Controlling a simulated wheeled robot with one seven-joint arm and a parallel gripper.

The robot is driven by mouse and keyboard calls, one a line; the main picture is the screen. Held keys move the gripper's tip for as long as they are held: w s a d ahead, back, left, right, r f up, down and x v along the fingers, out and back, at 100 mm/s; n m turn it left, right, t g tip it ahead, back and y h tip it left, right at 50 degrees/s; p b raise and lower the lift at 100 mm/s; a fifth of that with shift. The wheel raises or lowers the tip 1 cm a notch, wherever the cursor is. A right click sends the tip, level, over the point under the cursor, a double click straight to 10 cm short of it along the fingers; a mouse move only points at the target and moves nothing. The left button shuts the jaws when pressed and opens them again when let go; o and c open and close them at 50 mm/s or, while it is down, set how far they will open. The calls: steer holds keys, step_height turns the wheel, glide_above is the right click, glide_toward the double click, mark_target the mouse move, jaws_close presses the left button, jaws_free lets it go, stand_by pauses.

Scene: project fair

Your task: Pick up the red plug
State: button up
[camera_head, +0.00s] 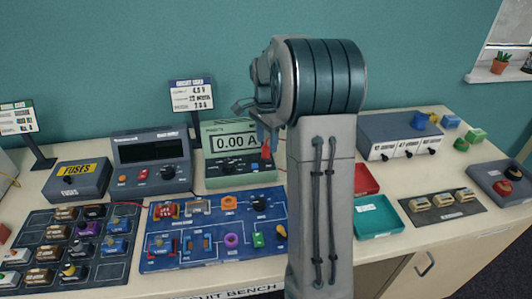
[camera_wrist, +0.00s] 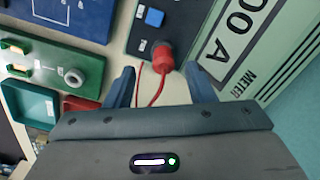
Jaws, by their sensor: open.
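The red plug (camera_wrist: 162,56) shows in the wrist view against a dark panel beside the meter's display, with a thin red cable (camera_wrist: 154,92) running from it. In the head view a small red part of the plug (camera_head: 266,153) shows at the right of the meter (camera_head: 212,170). My gripper (camera_wrist: 161,72) is open, its fingers on either side of the plug and cable with gaps on both sides. In the head view my gripper (camera_head: 262,137) is in front of the meter, partly hidden by my arm. Whether the plug sits fully in a socket is unclear.
A blue circuit board (camera_head: 213,262) lies in front of the meter. A dark power supply (camera_head: 151,163) and a fuses box (camera_head: 75,182) stand left. Red (camera_head: 366,188) and teal trays (camera_head: 379,228) and a grey box (camera_head: 385,124) are right of my arm.

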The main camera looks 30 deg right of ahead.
mark_target(266, 147)
steer(key=shift+w+f, duration=0.2)
steer(key=shift+f, duration=1.75)
jaws_close()
steer(key=shift+r, duration=0.1)
